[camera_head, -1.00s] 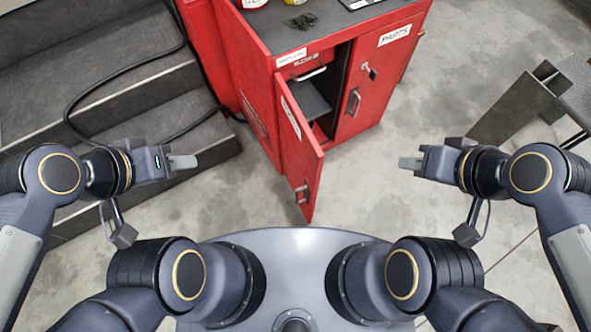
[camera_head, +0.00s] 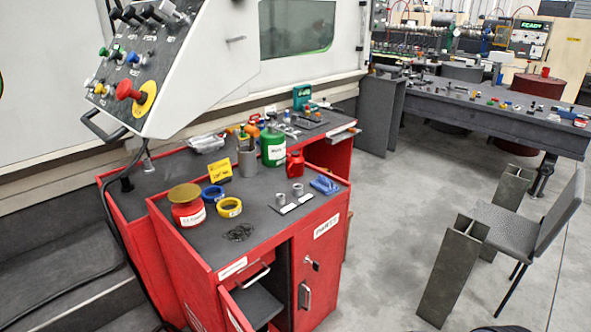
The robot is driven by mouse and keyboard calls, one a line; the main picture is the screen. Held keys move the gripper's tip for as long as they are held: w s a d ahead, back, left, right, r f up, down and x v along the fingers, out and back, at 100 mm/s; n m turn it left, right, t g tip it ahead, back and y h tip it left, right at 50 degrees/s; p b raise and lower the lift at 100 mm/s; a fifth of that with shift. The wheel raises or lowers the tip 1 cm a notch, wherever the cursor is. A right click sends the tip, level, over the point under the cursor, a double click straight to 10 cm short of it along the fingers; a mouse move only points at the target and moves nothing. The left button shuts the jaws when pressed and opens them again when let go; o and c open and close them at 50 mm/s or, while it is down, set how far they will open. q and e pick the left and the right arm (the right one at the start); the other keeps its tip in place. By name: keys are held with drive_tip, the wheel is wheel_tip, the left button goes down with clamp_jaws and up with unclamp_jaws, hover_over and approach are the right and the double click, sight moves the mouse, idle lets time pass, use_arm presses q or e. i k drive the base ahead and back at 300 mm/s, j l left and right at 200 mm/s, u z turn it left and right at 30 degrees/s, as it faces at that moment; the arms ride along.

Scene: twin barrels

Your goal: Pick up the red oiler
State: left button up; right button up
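A small red can (camera_head: 295,164) stands upright on the dark top of the red cabinet, just right of a green canister (camera_head: 272,148). It may be the oiler, but it is too small to make out a spout. A larger red container (camera_head: 187,212) with a gold-brown lid and a white label stands nearer, at the cabinet's left front. Neither of my grippers is in view.
The red cabinet (camera_head: 322,264) has an open front door. Its top holds tape rolls (camera_head: 229,207), a grey cup (camera_head: 247,162) and a blue rag (camera_head: 324,184). A machine control panel (camera_head: 165,70) overhangs the left.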

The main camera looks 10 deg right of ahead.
sight(294, 164)
drive_tip(key=i+l+u, duration=0.2)
drive_tip(key=l, duration=0.3)
drive_tip(key=i+l+u, duration=0.2)
drive_tip(key=l, duration=0.3)
drive_tip(key=l+u, duration=0.2)
drive_tip(key=l, duration=0.35)
drive_tip(key=l+u, duration=0.2)
drive_tip(key=l, duration=0.35)
drive_tip(key=i, duration=0.05)
